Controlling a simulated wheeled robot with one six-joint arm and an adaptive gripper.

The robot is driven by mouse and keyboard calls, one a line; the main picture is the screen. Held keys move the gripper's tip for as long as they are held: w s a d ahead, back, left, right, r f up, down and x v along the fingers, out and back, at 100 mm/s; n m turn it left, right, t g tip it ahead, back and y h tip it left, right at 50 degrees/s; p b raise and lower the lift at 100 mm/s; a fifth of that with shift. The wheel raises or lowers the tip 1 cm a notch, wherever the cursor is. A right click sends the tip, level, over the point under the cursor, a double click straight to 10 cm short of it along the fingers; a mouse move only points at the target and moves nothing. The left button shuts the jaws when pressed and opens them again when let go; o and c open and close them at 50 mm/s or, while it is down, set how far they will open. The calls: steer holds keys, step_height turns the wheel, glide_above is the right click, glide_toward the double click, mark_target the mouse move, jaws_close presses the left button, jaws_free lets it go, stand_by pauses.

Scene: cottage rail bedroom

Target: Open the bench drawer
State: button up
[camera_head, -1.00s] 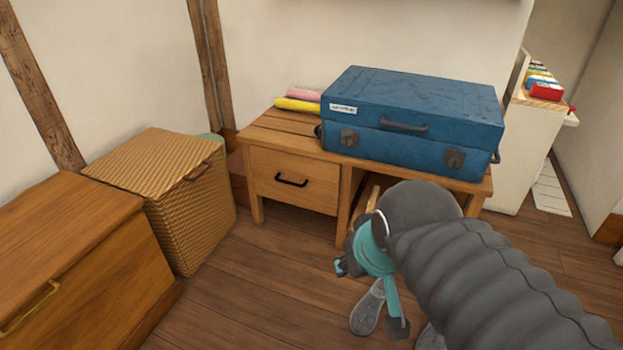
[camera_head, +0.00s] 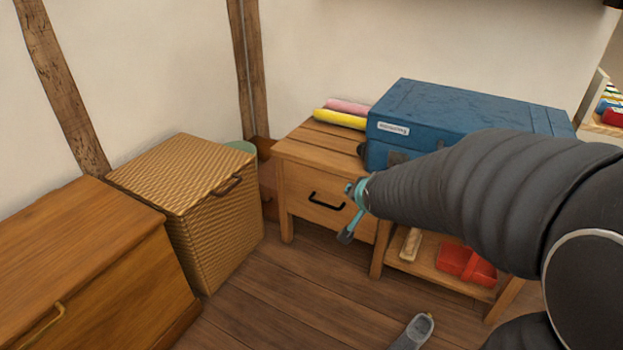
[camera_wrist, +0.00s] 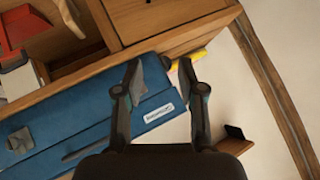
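The wooden bench (camera_head: 378,262) stands against the wall. Its drawer (camera_head: 300,203) is at the left end, closed flush, with a dark bar handle (camera_head: 326,201) on its front. The drawer front also shows at the top of the wrist view (camera_wrist: 165,14). My gripper (camera_head: 350,212) appears just right of the handle in the head view, apart from it as far as I can tell. The wrist view shows the two fingers (camera_wrist: 161,72) spread with nothing between them. My arm hides the bench's right part.
A blue suitcase (camera_head: 440,100) lies on the bench, beside yellow and pink rolls (camera_head: 340,117). A red object (camera_head: 466,264) is on the lower shelf. A wicker hamper (camera_head: 215,230) and wooden chest (camera_head: 80,250) stand left. A grey slipper (camera_head: 413,332) lies on the otherwise open floor.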

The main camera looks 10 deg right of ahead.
steer(key=w+f+m+t+y+b, duration=0.1)
steer(key=w+f+m+t+b, duration=0.3)
steer(key=w+f, duration=0.75)
steer(key=m+t+y, duration=0.2)
steer(key=m, duration=0.4)
glide_toward(325, 205)
steer(key=x, duration=0.5)
steer(key=p+x, duration=0.1)
steer(key=x, duration=0.4)
steer(key=shift+w+f, duration=0.2)
steer(key=shift+f, duration=0.05)
jaws_close()
